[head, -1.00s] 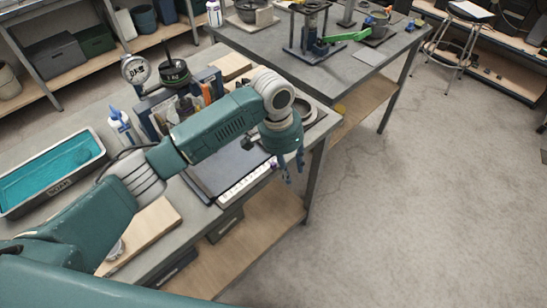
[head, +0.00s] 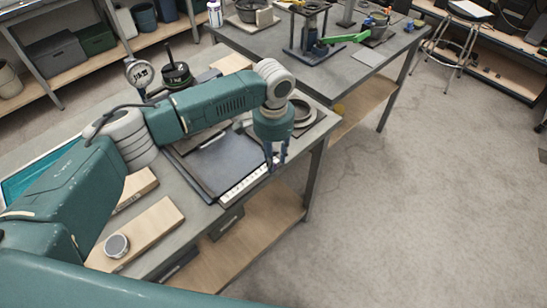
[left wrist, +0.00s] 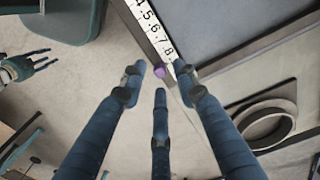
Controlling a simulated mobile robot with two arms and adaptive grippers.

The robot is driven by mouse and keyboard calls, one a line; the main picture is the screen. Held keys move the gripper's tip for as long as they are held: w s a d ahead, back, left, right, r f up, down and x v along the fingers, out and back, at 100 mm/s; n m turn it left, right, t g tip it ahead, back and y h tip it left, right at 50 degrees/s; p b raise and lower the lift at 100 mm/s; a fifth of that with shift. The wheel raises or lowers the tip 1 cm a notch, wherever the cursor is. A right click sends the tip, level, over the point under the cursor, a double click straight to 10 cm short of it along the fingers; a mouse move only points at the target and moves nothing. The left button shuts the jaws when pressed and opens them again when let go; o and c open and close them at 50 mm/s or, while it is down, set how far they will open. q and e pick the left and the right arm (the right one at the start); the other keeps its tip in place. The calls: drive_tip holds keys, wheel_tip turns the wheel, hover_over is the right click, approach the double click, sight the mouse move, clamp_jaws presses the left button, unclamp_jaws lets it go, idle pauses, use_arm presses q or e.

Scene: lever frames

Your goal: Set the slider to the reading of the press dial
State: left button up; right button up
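A white numbered scale (head: 243,184) runs along the front edge of a dark flat panel (head: 215,165) on the near bench. In the left wrist view the scale (left wrist: 150,28) shows digits up to 8, and a small purple slider knob (left wrist: 160,72) sits near the 8 end. My left gripper (head: 275,162) points down over that end; its fingers are spread around the knob in the picture, and contact cannot be told. A round dial (head: 139,72) stands at the bench's back; its reading is too small to make out. My right gripper (left wrist: 28,66) shows only in the left wrist view, with fingers spread.
A dark round object (head: 175,74) with an upright rod stands beside the dial. Wooden boards (head: 150,228), one bearing a round metal piece (head: 116,245), lie at the near left. A ring-shaped part (left wrist: 267,125) lies beside the panel.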

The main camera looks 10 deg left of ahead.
use_arm(q)
drive_tip(key=shift+f, duration=0.9)
clamp_jaws()
drive_tip(key=shift+r, duration=0.1)
